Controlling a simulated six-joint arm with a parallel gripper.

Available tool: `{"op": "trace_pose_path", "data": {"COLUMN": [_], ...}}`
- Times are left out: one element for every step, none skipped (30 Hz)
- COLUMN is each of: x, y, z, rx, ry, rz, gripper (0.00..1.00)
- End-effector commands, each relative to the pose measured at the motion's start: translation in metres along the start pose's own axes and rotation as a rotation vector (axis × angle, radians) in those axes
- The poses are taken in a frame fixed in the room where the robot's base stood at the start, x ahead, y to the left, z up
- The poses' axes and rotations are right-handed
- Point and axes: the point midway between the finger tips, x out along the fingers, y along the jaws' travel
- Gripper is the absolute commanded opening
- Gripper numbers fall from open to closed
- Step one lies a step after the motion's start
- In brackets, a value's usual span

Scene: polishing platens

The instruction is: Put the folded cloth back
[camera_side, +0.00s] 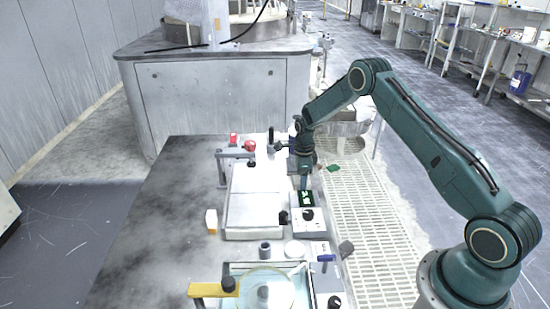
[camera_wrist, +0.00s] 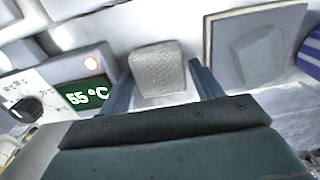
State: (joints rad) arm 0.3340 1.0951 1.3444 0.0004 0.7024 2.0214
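The folded cloth is a light grey, textured, roughly square pad (camera_wrist: 158,72) in the middle of the wrist view. My gripper (camera_wrist: 161,68) has one blue finger at its left edge and one at its right edge. The fingertips lie very close to the cloth's sides. I cannot tell whether they press on it or whether it is lifted. In the side view my gripper (camera_side: 305,180) points down near the green display, at the right edge of the bench. The cloth cannot be made out there.
A display (camera_wrist: 86,95) reading 55 °C and a black knob (camera_wrist: 27,109) are left of the gripper. A dark-edged plate with a grey patch (camera_wrist: 257,50) lies to the right. A red-topped clamp (camera_side: 249,146) and a white block (camera_side: 211,221) stand on the bench (camera_side: 150,215), whose left side is clear.

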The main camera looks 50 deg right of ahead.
Motion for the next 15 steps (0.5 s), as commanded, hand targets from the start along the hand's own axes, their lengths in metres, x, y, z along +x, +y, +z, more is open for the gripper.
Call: {"op": "trace_pose_path", "data": {"x": [0.000,0.000,0.000,0.000,0.000,0.000,0.000,-0.001,-0.001,-0.002,-0.003,-0.005,-0.006,-0.009,-0.011], "y": [0.000,0.000,0.000,0.000,0.000,0.000,0.000,0.000,0.000,0.000,0.000,0.000,-0.001,-0.001,-0.001], "z": [0.000,0.000,0.000,0.000,0.000,0.000,0.000,0.000,0.000,0.000,0.000,0.000,0.000,0.000,0.000], "rx": [0.000,0.000,0.000,0.000,0.000,0.000,0.000,0.000,0.000,0.000,0.000,0.000,0.000,0.000,0.000], "ry": [0.000,0.000,0.000,0.000,0.000,0.000,0.000,0.000,0.000,0.000,0.000,-0.001,-0.001,-0.001,-0.001], "rz": [0.000,0.000,0.000,0.000,0.000,0.000,0.000,0.000,0.000,-0.001,-0.001,-0.001,-0.002,-0.002,-0.003], "gripper": [0.64,0.64,0.64,0.64,0.64,0.64,0.64,0.64,0.64,0.64,0.64,0.64,0.64,0.64,0.64]}}
